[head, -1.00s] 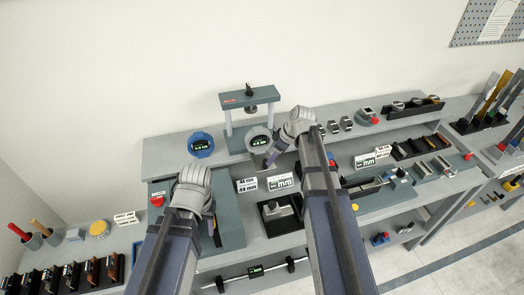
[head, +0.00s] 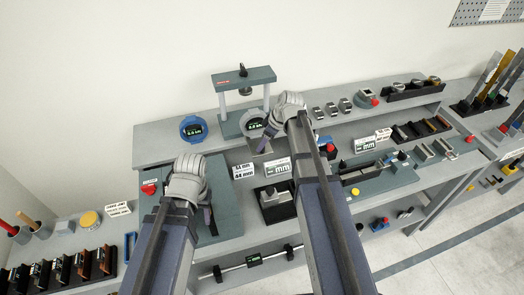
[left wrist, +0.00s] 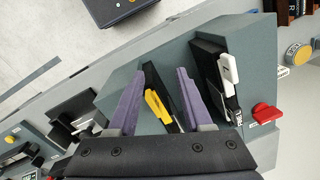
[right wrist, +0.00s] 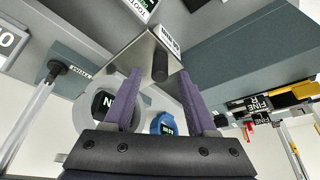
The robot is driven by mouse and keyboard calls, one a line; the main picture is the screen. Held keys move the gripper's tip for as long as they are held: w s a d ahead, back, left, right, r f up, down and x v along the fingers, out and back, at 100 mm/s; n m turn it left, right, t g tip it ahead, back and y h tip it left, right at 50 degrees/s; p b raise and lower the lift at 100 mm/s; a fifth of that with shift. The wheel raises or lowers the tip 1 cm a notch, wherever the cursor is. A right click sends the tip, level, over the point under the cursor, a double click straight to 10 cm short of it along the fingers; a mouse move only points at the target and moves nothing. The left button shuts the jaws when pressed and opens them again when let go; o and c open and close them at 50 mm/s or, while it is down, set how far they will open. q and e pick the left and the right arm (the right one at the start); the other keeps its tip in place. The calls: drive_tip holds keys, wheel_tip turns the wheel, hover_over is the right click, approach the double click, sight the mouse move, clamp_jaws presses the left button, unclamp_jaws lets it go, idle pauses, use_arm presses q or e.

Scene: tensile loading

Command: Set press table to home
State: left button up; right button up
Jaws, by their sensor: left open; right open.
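The press, with a dark green top beam (head: 243,78) on two light posts, stands on the raised back shelf in the head view. A round grey gauge (head: 253,122) sits at its front right; it also shows in the right wrist view (right wrist: 82,112). My right gripper (right wrist: 157,92) is open and empty just in front of this gauge. A block with a short black knob (right wrist: 160,66) appears beyond its fingers. My left gripper (left wrist: 158,78) is open above a teal fixture (left wrist: 262,60), near a yellow-handled tool (left wrist: 158,106). My arms hide parts of the bench.
A blue round gauge (head: 193,128) stands left of the press. A red knob (left wrist: 266,113) is on the teal fixture. Small label signs (head: 278,166) stand on the lower bench. Pen cups and racks fill the left; trays and a testing rig line the right.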

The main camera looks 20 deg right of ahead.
drive_tip(key=b+x, duration=0.1)
drive_tip(key=x, duration=0.1)
drive_tip(key=shift+w+f, duration=0.1)
drive_tip(key=shift+f, duration=0.2)
use_arm(q)
wheel_tip(320, 180, down, 2)
drive_tip(key=shift+f, duration=0.25)
use_arm(e)
drive_tip(key=shift+a, duration=0.1)
clamp_jaws()
idle(0.8)
